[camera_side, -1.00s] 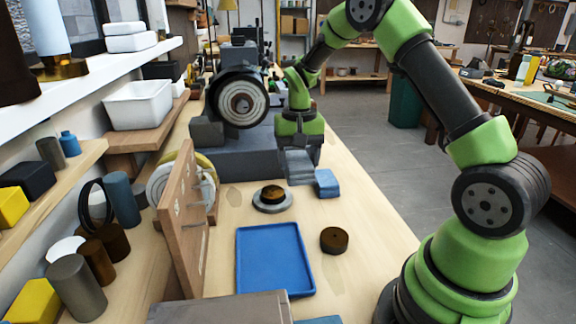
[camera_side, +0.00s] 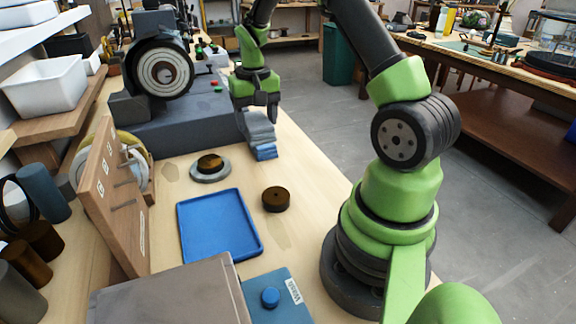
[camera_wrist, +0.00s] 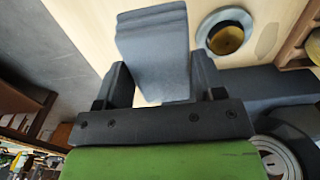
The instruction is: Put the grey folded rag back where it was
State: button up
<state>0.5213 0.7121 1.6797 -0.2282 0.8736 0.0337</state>
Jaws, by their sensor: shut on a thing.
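The grey folded rag (camera_side: 258,130) is at the bench's right side, beyond the blue folded cloth (camera_side: 265,152). My gripper (camera_side: 256,112) is over it with the fingers pointing down. In the wrist view the grey rag (camera_wrist: 155,50) sits between the two fingers of my gripper (camera_wrist: 158,82), which is shut on it. The rag extends past the fingertips. In the side view the rag overlaps the blue cloth's far edge, and I cannot tell whether they touch or whether the rag rests on the bench.
A grey machine base (camera_side: 185,125) stands just left of the rag. A round metal dish (camera_side: 210,172), a dark brown puck (camera_side: 276,199) and a blue tray (camera_side: 218,224) lie nearer. The bench's right edge is close to the rag. Bare wood lies around the puck.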

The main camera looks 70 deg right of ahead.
jog(key=s+d+f, duration=0.1)
jog(key=s+d, duration=0.5)
jog(key=s, duration=0.3)
notch_tip(320, 180, down, 6)
jog(key=shift+a+r, duration=0.1)
jog(key=shift+r, duration=0.1)
jog(key=shift+f, duration=2.3)
jog(key=shift+f, duration=0.15)
jog(key=o, duration=0.8)
jog(key=shift+o, duration=0.2)
